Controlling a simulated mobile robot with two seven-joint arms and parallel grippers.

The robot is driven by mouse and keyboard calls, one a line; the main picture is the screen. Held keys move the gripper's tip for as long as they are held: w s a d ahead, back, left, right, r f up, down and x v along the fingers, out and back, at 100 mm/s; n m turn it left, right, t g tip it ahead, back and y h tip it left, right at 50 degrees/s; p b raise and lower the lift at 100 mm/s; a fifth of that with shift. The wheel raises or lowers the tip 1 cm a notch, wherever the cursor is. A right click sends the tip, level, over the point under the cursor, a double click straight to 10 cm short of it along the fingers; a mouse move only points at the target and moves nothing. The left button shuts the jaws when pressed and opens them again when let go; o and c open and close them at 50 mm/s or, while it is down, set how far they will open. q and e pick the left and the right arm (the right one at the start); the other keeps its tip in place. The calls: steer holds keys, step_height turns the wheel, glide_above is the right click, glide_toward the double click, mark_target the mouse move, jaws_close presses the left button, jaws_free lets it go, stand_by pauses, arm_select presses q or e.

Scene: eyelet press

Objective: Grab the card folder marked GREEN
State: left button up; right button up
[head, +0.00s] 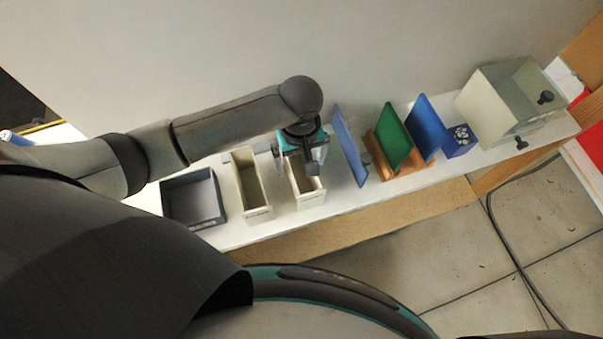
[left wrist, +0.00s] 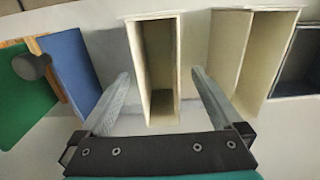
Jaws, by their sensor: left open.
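The green card folder (head: 394,138) stands tilted in a wooden holder (head: 380,166) on the white shelf, right of my left gripper. Its lettering is not readable. Part of a green panel (left wrist: 22,98) shows at the left edge of the left wrist view. My left gripper (head: 308,168) is open and empty above a narrow cream bin, left of the folder. In the left wrist view, its two spread fingers (left wrist: 160,78) sit on either side of that bin (left wrist: 160,55). My right gripper is not in view.
A light blue panel (head: 349,143) stands between my left gripper and the green folder. A darker blue panel (head: 426,127) is just right of it. A dark tray (head: 192,200) and another cream bin (head: 250,190) are left; a large box (head: 490,105) is far right.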

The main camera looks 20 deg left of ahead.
arm_select(q)
glide_above(301, 183)
step_height(301, 183, down, 5)
steer(key=shift+r+b, duration=0.1)
steer(key=shift+b, duration=0.3)
steer(key=c, duration=1.5)
